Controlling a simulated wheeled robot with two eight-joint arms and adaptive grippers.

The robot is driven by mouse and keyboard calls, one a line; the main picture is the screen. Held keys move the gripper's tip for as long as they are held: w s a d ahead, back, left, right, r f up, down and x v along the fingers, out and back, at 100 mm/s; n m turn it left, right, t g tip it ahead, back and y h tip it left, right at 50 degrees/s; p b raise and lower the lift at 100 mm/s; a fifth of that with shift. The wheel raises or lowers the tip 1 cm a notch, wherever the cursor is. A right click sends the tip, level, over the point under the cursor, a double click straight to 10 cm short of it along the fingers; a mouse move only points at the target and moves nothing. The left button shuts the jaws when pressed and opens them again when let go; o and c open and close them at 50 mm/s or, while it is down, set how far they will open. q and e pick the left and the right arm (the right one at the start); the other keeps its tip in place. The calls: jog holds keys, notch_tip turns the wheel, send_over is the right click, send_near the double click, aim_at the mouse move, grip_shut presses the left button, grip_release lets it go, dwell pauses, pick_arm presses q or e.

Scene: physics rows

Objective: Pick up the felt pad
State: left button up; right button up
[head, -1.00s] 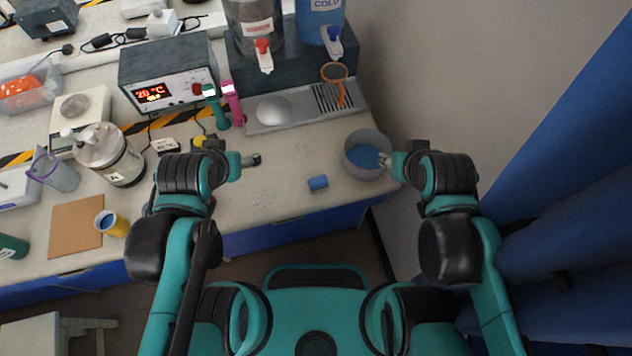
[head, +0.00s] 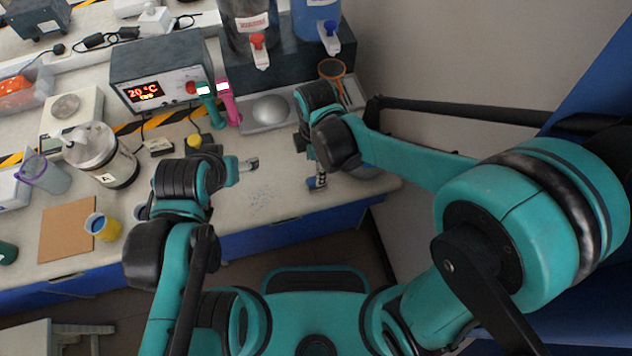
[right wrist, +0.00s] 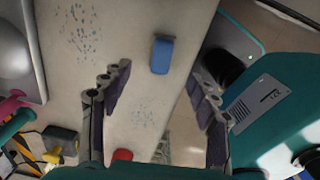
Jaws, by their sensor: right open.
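The felt pad is a small blue block (head: 312,184) on the bench near its front edge. It is partly hidden by my right gripper (head: 319,172) in the head view. In the right wrist view the blue pad (right wrist: 162,55) lies on the pale bench top. There my right gripper (right wrist: 152,88) is open and empty. Its fingers stand apart on either side in the picture, with the pad beyond them, not between gripping surfaces. My left gripper (head: 249,164) is over the bench left of the pad; its finger gap is too small to tell.
A labelled jar (head: 112,165) stands left. The bench between my left gripper and the pad is clear.

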jog(key=shift+a+f, duration=0.15)
jog(key=shift+f, duration=0.3)
notch_tip(320, 180, down, 2)
jog(key=shift+n+b, duration=0.3)
jog(key=shift+b, duration=0.3)
jog(key=f+b, duration=0.2)
jog(key=f, duration=0.1)
jog(key=f+b, duration=0.1)
jog(key=f, duration=0.1)
jog(key=shift+d+f, duration=0.2)
jog(key=shift+d, duration=0.05)
jog(key=shift+r, duration=0.1)
jog(key=c, duration=1.1)
